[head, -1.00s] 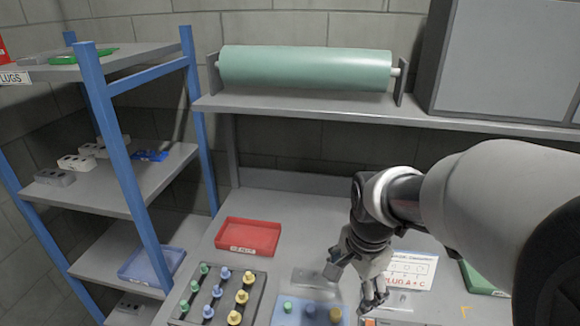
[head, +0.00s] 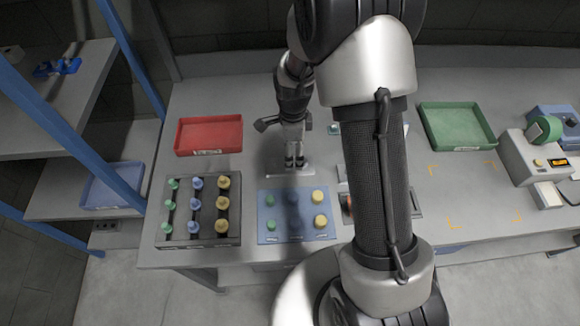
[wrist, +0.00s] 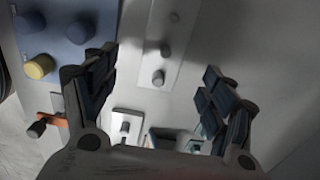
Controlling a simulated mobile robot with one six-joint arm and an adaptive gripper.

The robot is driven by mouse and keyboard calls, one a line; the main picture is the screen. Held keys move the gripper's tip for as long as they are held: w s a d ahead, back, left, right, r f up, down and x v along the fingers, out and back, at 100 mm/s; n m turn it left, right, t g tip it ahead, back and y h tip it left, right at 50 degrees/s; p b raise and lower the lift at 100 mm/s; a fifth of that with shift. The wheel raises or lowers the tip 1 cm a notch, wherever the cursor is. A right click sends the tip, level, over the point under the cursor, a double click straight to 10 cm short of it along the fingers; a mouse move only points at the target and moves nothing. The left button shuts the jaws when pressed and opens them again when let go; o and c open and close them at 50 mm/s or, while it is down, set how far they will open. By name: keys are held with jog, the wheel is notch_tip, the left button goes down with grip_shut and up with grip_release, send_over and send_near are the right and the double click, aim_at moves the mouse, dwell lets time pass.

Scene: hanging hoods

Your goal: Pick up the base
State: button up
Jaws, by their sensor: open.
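My gripper (wrist: 158,68) is open in the wrist view, with one finger on each side of the plate's near end. Nothing is held. I cannot tell how high the fingertips are above the plate.
A blue board (head: 283,212) with coloured pegs lies just in front of my gripper. A dark peg rack (head: 208,215) is to its left, a red tray (head: 210,132) behind that. A green tray (head: 455,122) and a grey device (head: 530,158) are at right.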

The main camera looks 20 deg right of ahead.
jog(key=f, duration=0.2)
jog(key=f+b, duration=0.1)
jog(key=f, duration=0.2)
jog(key=f+b, duration=0.1)
jog(key=f, duration=0.1)
jog(key=shift+w+a+f, duration=0.2)
jog(key=shift+w+f, duration=0.1)
jog(key=shift+w, duration=0.05)
jog(key=shift+r, duration=0.15)
jog(key=c, duration=1.6)
